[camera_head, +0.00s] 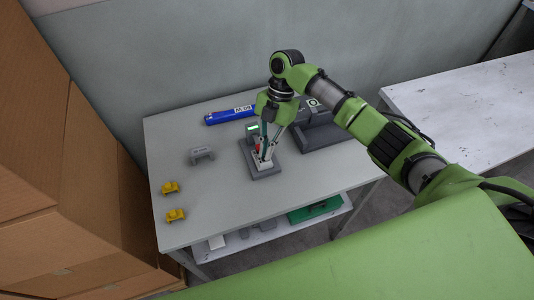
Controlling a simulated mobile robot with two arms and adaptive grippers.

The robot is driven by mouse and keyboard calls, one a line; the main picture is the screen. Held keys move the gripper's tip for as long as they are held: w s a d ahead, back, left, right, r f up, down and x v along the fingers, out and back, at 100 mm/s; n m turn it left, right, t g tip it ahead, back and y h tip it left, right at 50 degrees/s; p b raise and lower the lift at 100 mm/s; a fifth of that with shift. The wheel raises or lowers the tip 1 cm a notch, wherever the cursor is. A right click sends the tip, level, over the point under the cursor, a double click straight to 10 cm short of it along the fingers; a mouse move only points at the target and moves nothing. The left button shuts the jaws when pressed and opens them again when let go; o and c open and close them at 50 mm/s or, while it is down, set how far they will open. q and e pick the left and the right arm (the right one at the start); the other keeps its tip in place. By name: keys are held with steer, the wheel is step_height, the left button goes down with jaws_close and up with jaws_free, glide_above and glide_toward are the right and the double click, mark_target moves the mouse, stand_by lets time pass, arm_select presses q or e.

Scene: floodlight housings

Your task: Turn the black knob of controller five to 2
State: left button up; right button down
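A small controller (247,148) with a grey base stands on the grey table. It has a lit green display (252,127) at its back and a red part (258,147) on it. I cannot make out its number, and no black knob can be picked out; the gripper covers part of the controller. My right gripper (267,156) points down over the controller, with its fingertips at or just above its front part. The fingers are too small to tell whether they are open or shut on something. My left gripper is not in view.
A blue cylinder (229,115) and a dark grey housing (318,135) lie behind and right of the controller. A grey bracket (202,155) and two yellow pieces (170,187) are at left. Cardboard boxes (95,150) border the table's left. The front tabletop is clear.

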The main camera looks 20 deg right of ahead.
steer(key=shift+n+b, duration=0.35)
steer(key=shift+n, duration=0.25)
steer(key=c, duration=2.5)
jaws_free()
